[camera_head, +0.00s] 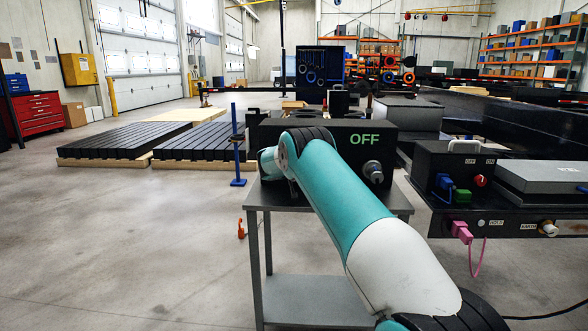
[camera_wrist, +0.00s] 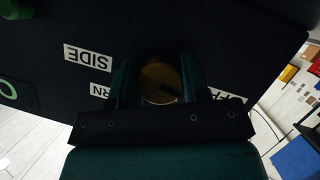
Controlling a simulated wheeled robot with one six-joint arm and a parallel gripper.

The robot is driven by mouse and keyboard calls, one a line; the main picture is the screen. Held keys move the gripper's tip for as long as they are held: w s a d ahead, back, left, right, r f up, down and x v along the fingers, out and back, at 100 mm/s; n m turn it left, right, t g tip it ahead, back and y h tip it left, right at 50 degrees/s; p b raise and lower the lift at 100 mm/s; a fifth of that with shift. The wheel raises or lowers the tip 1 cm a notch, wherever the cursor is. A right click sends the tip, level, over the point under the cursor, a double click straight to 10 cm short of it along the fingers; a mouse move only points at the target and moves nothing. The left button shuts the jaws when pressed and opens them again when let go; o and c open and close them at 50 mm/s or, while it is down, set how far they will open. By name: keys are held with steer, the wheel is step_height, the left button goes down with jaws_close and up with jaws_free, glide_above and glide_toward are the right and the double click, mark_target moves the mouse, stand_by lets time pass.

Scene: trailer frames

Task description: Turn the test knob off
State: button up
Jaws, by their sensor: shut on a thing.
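A black test box (camera_head: 333,126) stands on a grey metal stand and shows green "OFF" lettering (camera_head: 364,140). My arm crosses in front of the box in the head view and hides part of its face and my gripper. In the wrist view, my gripper (camera_wrist: 159,76) has its two dark green fingers on either side of a round, dull yellow knob (camera_wrist: 157,84) with a dark slanting mark. It is shut on this knob, against the black panel. Upside-down white labels (camera_wrist: 88,57) reading "SIDE" and "RN" lie to the left.
A second black box with a red knob (camera_head: 480,181), coloured plugs and a pink cable (camera_head: 470,250) stands at right. A metallic knob (camera_head: 373,171) is on the test box's right side. A blue post (camera_head: 238,150) stands at left. The floor at left is open.

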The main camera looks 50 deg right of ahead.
steer(key=shift+w, duration=0.1)
stand_by(0.3)
steer(key=o, duration=0.9)
steer(key=shift+a, duration=0.1)
steer(key=v, duration=1.7)
steer(key=shift+r, duration=0.1)
